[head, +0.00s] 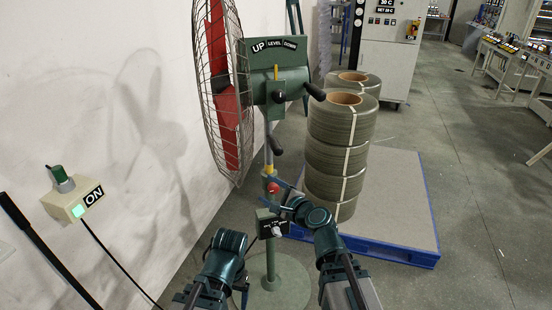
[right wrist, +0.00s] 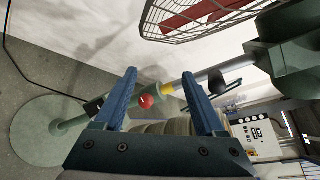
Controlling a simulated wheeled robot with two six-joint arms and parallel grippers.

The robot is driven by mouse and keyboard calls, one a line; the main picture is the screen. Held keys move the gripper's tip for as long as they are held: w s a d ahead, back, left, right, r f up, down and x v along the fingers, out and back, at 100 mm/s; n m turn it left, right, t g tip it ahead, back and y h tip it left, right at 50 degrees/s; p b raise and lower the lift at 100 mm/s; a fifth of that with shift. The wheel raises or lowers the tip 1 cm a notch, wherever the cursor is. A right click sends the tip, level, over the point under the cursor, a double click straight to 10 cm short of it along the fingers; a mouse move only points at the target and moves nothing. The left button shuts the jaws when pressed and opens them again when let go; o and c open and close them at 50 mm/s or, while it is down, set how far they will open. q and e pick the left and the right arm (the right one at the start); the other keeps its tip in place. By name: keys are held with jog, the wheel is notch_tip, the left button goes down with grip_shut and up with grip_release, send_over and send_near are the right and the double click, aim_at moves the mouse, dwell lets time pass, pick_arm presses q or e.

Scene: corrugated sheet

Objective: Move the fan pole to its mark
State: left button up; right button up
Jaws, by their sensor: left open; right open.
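The fan pole (head: 270,255) stands upright on a round green base (head: 280,288), with a yellow collar, a red knob (head: 273,188) and a small control box (head: 270,225) on it. It carries the caged red-bladed fan (head: 222,85) and a green motor head. My right gripper (head: 277,190) is open beside the pole at the red knob's height. In the right wrist view the pole (right wrist: 205,76) crosses behind the open fingers, and the red knob (right wrist: 146,102) shows between them. My left gripper (head: 228,245) is low, left of the pole, its fingers mostly hidden. I cannot make out a floor mark.
Stacked grey coils (head: 340,150) stand on a blue-edged pallet (head: 405,210) right behind the pole. A white wall (head: 100,120) is close on the left, with a lit ON box (head: 75,205) and trailing cable. Open floor (head: 475,230) lies to the right.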

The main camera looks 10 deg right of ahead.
jog(key=w+d+r+m+t+h, duration=0.2)
jog(key=d+r+m+t+h, duration=0.2)
jog(key=m, duration=0.8)
jog(key=shift+w+d+r, duration=0.25)
jog(key=shift+d+r, duration=0.2)
jog(key=shift+d, duration=0.75)
jog(key=shift+w, duration=0.1)
